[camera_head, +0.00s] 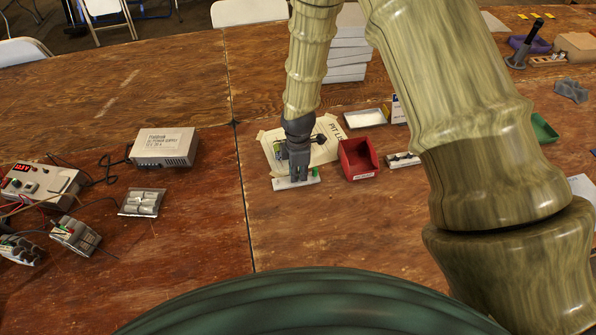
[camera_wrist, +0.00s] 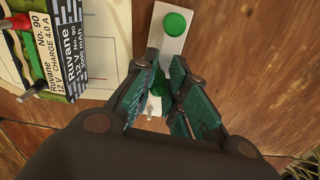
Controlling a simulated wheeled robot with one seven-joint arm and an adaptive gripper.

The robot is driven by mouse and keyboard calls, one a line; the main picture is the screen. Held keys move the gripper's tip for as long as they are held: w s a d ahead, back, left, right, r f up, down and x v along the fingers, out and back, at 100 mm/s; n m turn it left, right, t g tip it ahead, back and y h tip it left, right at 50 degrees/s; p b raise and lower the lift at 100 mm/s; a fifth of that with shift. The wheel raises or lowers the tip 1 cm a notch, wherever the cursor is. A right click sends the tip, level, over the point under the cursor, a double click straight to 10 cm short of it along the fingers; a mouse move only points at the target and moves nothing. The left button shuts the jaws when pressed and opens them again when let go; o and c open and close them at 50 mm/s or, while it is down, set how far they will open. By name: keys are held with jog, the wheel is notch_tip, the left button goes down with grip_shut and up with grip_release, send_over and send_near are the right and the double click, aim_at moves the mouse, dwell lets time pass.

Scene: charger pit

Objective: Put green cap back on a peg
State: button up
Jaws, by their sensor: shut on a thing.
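My gripper (camera_head: 299,178) reaches down over a white strip (camera_head: 281,185) on the table. In the wrist view, my gripper (camera_wrist: 168,92) has its teal fingers closed on a green cap (camera_wrist: 158,82), partly hidden between them. The white strip (camera_wrist: 171,46) runs below the fingers. A second green cap (camera_wrist: 175,24) sits at the strip's far end, and shows in the head view (camera_head: 316,172) at the strip's right end. A small pale peg tip (camera_wrist: 150,112) shows near the strip's near end. Whether the held cap touches a peg cannot be told.
A labelled battery pack (camera_wrist: 58,45) lies left of the strip on a paper sheet (camera_head: 325,151). A red bin (camera_head: 358,160) stands close to the right, with a white tray (camera_head: 366,118) behind. A grey power supply (camera_head: 165,147) is farther left. The table in front is clear.

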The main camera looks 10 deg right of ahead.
jog(key=o, duration=0.7)
jog(key=shift+o, duration=0.2)
jog(key=shift+o, duration=1)
jog(key=shift+r, duration=0.15)
jog(key=shift+r+p, duration=2.65)
jog(key=shift+r, duration=1)
